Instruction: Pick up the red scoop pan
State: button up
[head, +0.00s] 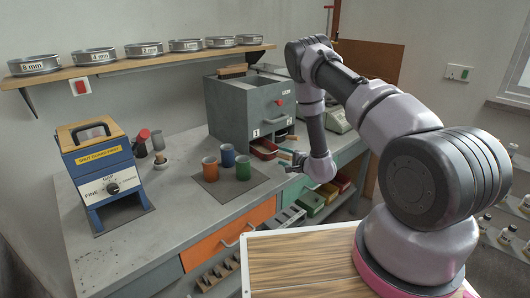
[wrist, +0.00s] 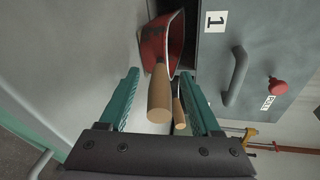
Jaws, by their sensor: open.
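The red scoop pan (wrist: 153,42) shows at the top of the wrist view, at the opening of the grey cabinet. Its pale wooden handle (wrist: 160,95) points toward my gripper (wrist: 159,74). My gripper is open, with one teal finger on each side of the handle and gaps visible. A second wooden handle (wrist: 179,115) shows beyond it, near the right finger; its pan is mostly hidden. In the head view the red scoop pan (head: 264,147) sits low at the cabinet's front, and my gripper (head: 291,160) is just right of it.
The grey cabinet (head: 232,107) stands on the bench, with a handle (wrist: 236,77) and a red knob (wrist: 278,87) on its front. An orange cup (head: 210,170), a blue cup (head: 228,156) and a green cup (head: 243,168) stand left of my gripper. A blue machine (head: 100,170) stands farther left.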

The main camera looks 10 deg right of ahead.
jog(key=shift+x, duration=0.9)
jog(key=shift+c, duration=0.2)
grip_shut()
dwell(0.6)
